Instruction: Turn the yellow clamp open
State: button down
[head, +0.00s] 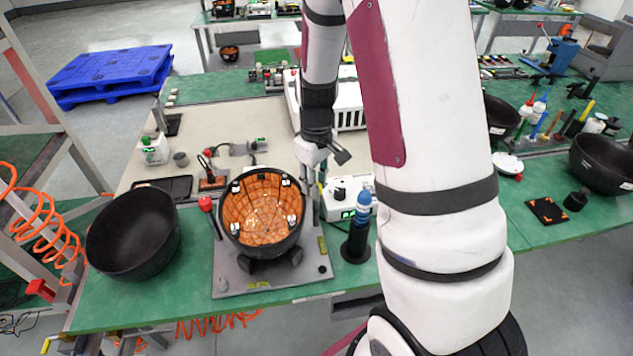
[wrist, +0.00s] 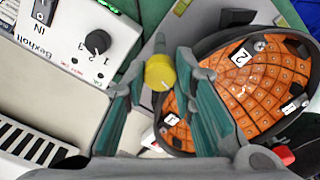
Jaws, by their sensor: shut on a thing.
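The yellow clamp (wrist: 160,72) shows in the wrist view as a round yellow knob between my fingertips. My gripper (wrist: 158,80) is shut on it, one teal finger on each side. The clamp sits at the rim of a dark bowl lined with orange tiles (wrist: 262,75). In the head view that tiled bowl (head: 262,205) stands on a grey base plate (head: 232,276). My gripper (head: 318,182) reaches down at the bowl's right side there.
A white box with a black knob (wrist: 97,42) stands close beside my gripper. In the head view, a blue-topped black post (head: 358,225) stands right of the plate. An empty black bowl (head: 133,232) sits left. A red-tipped lever (head: 206,204) rises at the plate's left.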

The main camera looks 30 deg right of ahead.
jog(key=m, duration=0.7)
jog(key=shift+p, duration=0.35)
jog(key=m, duration=0.4)
jog(key=shift+m+p, duration=0.45)
jog(key=shift+m, duration=1.45)
jog(key=c, duration=1.3)
grip_release()
jog(key=shift+c, duration=0.2)
notch_tip(320, 180, up, 12)
